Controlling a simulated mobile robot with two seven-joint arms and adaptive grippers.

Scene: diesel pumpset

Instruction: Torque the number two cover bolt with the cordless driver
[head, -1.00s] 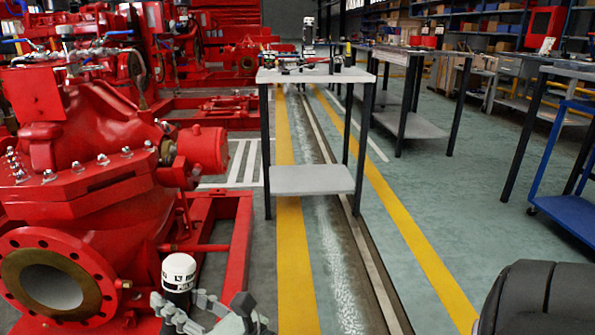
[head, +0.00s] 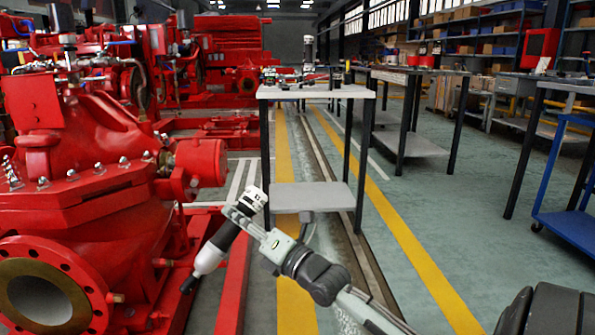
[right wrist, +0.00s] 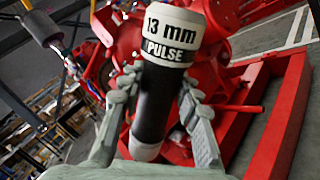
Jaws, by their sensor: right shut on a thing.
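The cordless driver (head: 224,242) is a white and black tool marked "13 mm" and "PULSE" in the right wrist view (right wrist: 162,85). My right gripper (head: 236,217) is shut around its dark grip. The driver hangs tilted, its dark tip pointing down and left, in front of the red pump and apart from it. The red pump cover (head: 90,195) at the left carries several silver bolts (head: 72,175) along its flange. I cannot tell which bolt is number two. My left gripper is not in view.
A grey work table (head: 310,92) with tools on top and a lower shelf stands behind my right arm. A red base frame (head: 232,270) lies below the driver. A blue cart (head: 570,225) is at the right. The striped floor between is clear.

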